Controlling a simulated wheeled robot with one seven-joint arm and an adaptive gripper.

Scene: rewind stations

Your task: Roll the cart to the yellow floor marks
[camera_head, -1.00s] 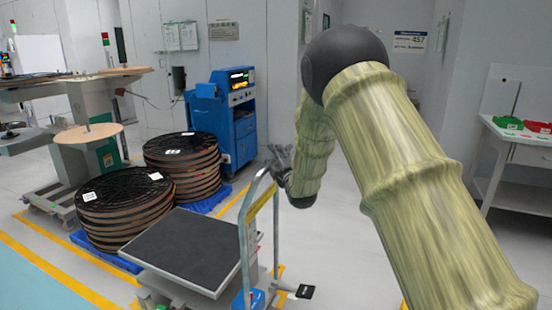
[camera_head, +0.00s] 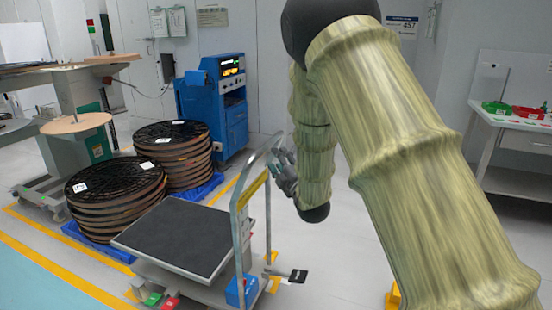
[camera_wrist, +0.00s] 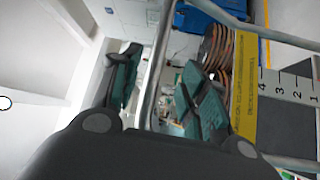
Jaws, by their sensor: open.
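The cart (camera_head: 180,236) has a dark flat deck and an upright grey tube handle (camera_head: 240,225) with a yellow label. It stands on the floor left of my arm. My gripper (camera_head: 281,168) is open beside the top of the handle. In the wrist view, the handle tube (camera_wrist: 158,62) passes between the spread fingers of my gripper (camera_wrist: 162,88); I cannot tell whether they touch it. Yellow floor marks (camera_head: 274,285) show at the cart's right side, and another (camera_head: 131,296) at its near left corner. The cart hides the floor beneath it.
Stacked dark reels (camera_head: 115,205) on blue pallets stand close behind and left of the cart. A blue machine (camera_head: 212,110) stands at the back. A white table (camera_head: 520,140) with green and red trays is at right. Floor between cart and table is partly hidden by my arm.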

